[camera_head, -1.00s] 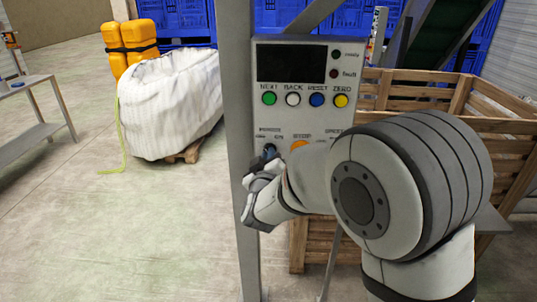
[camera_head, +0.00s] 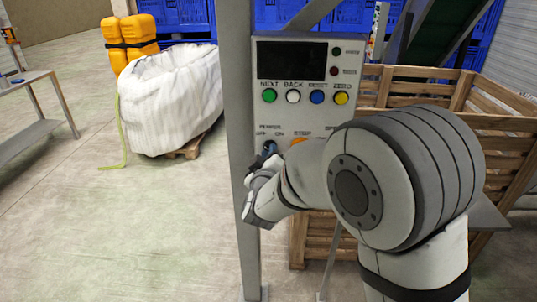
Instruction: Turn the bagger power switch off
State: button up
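The bagger control panel (camera_head: 300,112) is a grey box on a post, with a dark screen and a row of round green, white, blue and yellow buttons. Below them are the labels POWER, OFF and ON at the panel's left. The power switch (camera_head: 268,147) sits under these labels and shows only in part as a dark shape. My gripper (camera_head: 266,160) is right at the switch, in front of the panel's lower left. Whether its fingers touch the switch, and whether they are open or shut, cannot be made out.
The grey post (camera_head: 236,110) stands just left of the panel. A wooden crate (camera_head: 412,95) stands behind and to the right. A white bulk bag (camera_head: 170,102) on a pallet and orange canisters (camera_head: 128,42) are at the back left.

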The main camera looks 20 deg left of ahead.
jog(key=shift+o, duration=1.2)
jog(key=shift+r, duration=0.1)
jog(key=v, duration=0.7)
jog(key=shift+s+b, duration=0.4)
jog(key=shift+b, duration=0.05)
jog(key=shift+d, duration=0.1)
jog(key=s+d+f+m+g+p, duration=0.1)
jog(key=d+m+g, duration=0.25)
jog(key=d, duration=0.55)
jog(key=s+d+m+g, duration=0.2)
jog(key=d+g, duration=0.3)
jog(key=d, duration=0.3)
jog(key=s+d+f+m+g+h+p, duration=0.1)
jog(key=s+d+m+g+h, duration=0.3)
jog(key=s+d, duration=1.2)
jog(key=shift+s+d+f+m+g, duration=0.2)
jog(key=shift+d+f+m+g, duration=0.3)
jog(key=shift+m+g, duration=0.7)
